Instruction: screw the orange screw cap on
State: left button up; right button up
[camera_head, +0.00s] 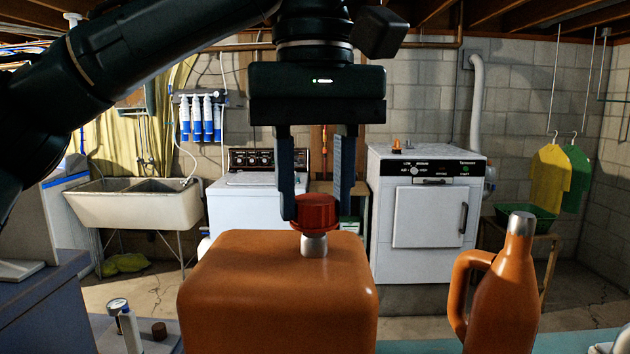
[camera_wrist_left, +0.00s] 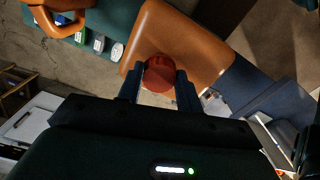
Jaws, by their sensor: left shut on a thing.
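The orange-red screw cap (camera_head: 316,212) sits at the silver neck (camera_head: 314,245) on top of a large orange container (camera_head: 277,295). My left gripper (camera_head: 317,208) points straight down with its two fingers on either side of the cap, shut on it. In the left wrist view the round cap (camera_wrist_left: 159,74) lies between the fingertips, over the orange container (camera_wrist_left: 185,40). The neck shows below the cap, and the cap looks upright. I cannot tell whether any thread is engaged. My right gripper is in neither view.
An orange jug (camera_head: 505,290) with a handle and silver neck stands to the right of the container. A sink, washer and dryer stand behind.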

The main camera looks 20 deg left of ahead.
pick_arm(q)
jog(key=shift+f, duration=0.1)
jog(key=shift+f+b, duration=0.55)
jog(key=shift+f, duration=0.2)
jog(key=shift+f, duration=0.35)
jog(key=shift+f, duration=0.1)
